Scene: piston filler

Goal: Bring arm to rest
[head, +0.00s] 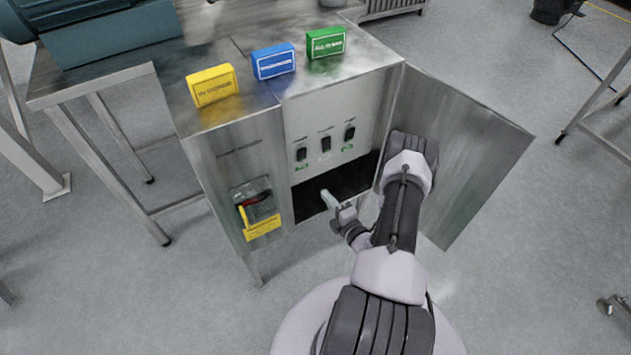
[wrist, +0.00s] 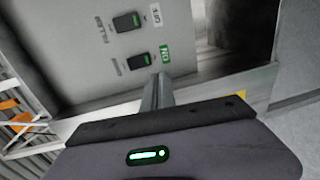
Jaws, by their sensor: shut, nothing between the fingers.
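My gripper (head: 328,196) is shut and empty, in front of the open cabinet's dark lower opening and below its switch panel. In the wrist view its closed fingers (wrist: 157,90) point toward the panel, just beside a green label (wrist: 165,54). My arm reaches up from the bottom of the head view and bends at the elbow near the open door. The switch panel (head: 328,118) carries three dark rocker switches; two of them show in the wrist view, one being the nearer switch (wrist: 138,62).
The cabinet door (head: 470,150) stands open to the right, close beside my arm. A red and yellow rotary handle (head: 252,203) is on the left front. Yellow (head: 211,85), blue (head: 273,61) and green (head: 326,42) blocks stand on top.

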